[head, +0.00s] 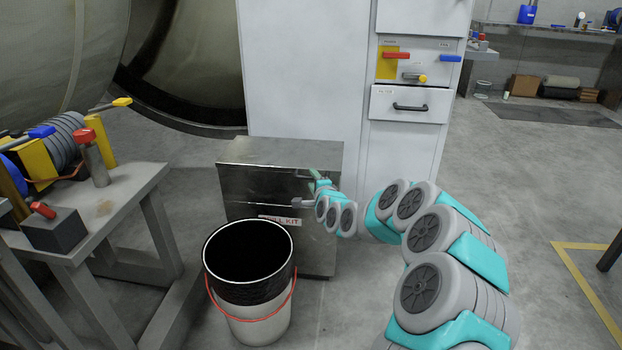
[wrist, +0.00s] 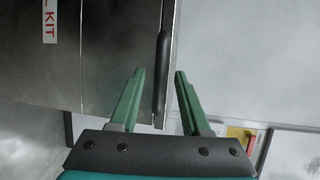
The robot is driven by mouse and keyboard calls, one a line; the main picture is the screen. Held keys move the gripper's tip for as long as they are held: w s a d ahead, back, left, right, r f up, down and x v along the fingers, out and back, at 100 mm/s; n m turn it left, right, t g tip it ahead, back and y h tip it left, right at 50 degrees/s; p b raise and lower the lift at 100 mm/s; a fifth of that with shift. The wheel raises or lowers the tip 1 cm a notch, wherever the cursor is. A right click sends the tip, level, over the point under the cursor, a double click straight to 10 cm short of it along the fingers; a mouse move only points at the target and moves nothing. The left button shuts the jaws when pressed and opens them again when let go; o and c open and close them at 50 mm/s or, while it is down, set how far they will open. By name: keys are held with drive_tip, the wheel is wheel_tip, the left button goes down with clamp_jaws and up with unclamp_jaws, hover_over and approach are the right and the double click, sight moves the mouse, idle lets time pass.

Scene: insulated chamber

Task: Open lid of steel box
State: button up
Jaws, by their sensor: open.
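The steel box (head: 265,181) stands on the floor against a white cabinet, with a label ending in "KIT" (head: 280,220) on its front. Its lid (head: 280,152) looks closed. My gripper (head: 312,184) is at the upper right of the box front. In the wrist view my gripper (wrist: 158,75) is open, its two green fingers on either side of a dark bar-like handle (wrist: 162,70) at the edge of the steel box (wrist: 115,60). The handle lies closer to the left finger. I cannot tell whether the fingers touch it.
A black-and-white bucket (head: 248,290) with a red handle stands in front of the box. A grey workbench (head: 130,205) with coloured fittings is at the left. The white cabinet (head: 305,75) is behind the box. Open floor (head: 530,180) lies to the right.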

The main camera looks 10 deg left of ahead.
drive_tip(key=shift+w+a+f, duration=0.2)
drive_tip(key=shift+w+a, duration=0.05)
drive_tip(key=shift+w, duration=0.15)
drive_tip(key=shift+w+a, duration=0.2)
drive_tip(key=shift+w, duration=0.35)
drive_tip(key=shift+c, duration=0.4)
clamp_jaws()
idle(0.5)
